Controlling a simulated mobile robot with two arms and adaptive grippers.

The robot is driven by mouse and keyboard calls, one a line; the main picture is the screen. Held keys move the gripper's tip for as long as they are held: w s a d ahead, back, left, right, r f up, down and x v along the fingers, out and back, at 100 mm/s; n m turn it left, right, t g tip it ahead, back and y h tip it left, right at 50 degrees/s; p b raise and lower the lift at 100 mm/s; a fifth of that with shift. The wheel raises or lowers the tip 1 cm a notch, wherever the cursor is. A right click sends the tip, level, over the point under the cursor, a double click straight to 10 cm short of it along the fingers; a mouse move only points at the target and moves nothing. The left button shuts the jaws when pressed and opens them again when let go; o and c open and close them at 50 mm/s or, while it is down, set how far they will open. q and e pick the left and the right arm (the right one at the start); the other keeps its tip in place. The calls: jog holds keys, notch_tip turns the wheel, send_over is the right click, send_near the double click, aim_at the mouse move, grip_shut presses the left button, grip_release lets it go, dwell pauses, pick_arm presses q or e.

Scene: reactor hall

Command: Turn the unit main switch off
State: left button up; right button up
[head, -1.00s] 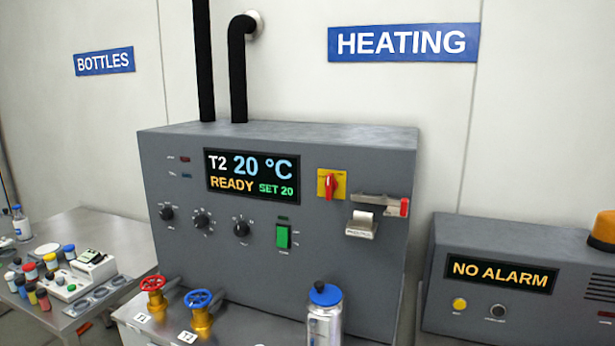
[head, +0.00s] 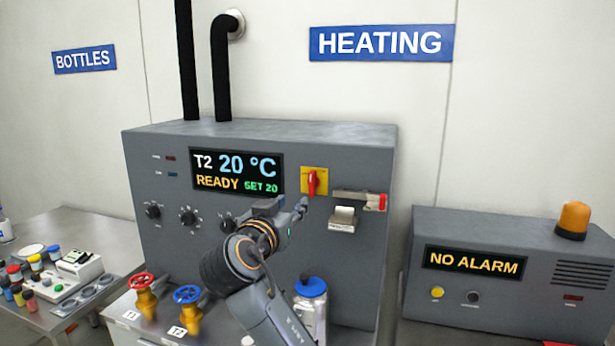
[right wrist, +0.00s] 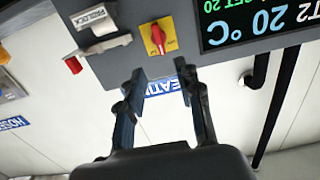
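The unit main switch, a red rotary knob (head: 312,182) on a yellow plate, sits on the front of the grey heating unit (head: 350,250). Its handle stands upright. In the right wrist view, which is upside down, the knob (right wrist: 157,37) is just beyond my fingertips. My right gripper (head: 301,207) is in front of the panel, a little below and left of the switch. In the right wrist view the gripper (right wrist: 160,75) is open, with nothing between its fingers. The display (head: 236,171) reads T2 20 °C, READY, SET 20. My left gripper is not in view.
A lever with a red end (head: 378,201) and a label tag (head: 342,218) are right of the switch. Red (head: 142,283) and blue (head: 187,295) valves and a blue-capped bottle (head: 311,300) stand below. My right arm hides the green rocker switch. The alarm box (head: 470,285) is at right.

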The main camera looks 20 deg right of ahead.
aim_at(311, 176)
jog(key=p+x, duration=0.2)
jog(key=x, duration=0.2)
jog(key=r+p+x, duration=0.1)
jog(key=p+x, duration=0.1)
jog(key=x, duration=0.2)
jog(key=r+p+x, duration=0.1)
jog(key=p+x, duration=0.1)
jog(key=x, duration=0.2)
jog(key=shift+w+d+r+p, duration=0.15)
jog(key=shift+d+p, duration=0.15)
jog(key=shift+d, duration=0.05)
jog(key=shift+w+d, duration=0.25)
jog(key=shift+w, duration=0.25)
jog(key=shift+c, duration=0.4)
grip_shut()
